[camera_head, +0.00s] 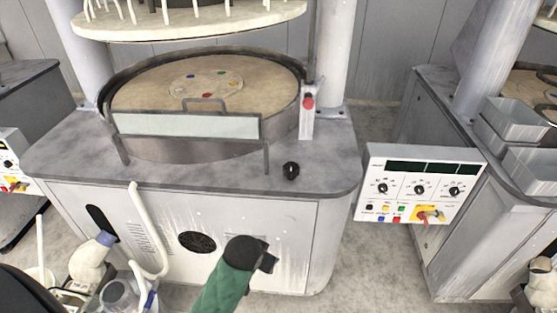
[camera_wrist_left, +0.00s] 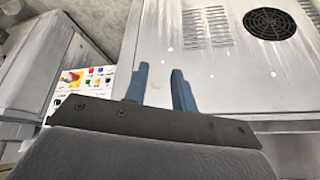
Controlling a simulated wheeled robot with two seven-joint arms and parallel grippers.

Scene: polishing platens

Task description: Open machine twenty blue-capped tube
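A white bottle-like thing (camera_head: 88,262) with a grey-blue cap (camera_head: 105,238) stands tilted at the lower left in the head view. A curved white tube (camera_head: 137,215) rises beside it, and a small blue piece (camera_head: 149,300) shows near a lower tube end. I cannot tell which is the named tube, and no machine number is readable. My right gripper is out of view.
A round platen (camera_head: 140,97) with a metal guard lies on the middle machine. Grey trays (camera_head: 515,118) sit on the right machine. Clear containers (camera_head: 117,294) crowd the lower left.

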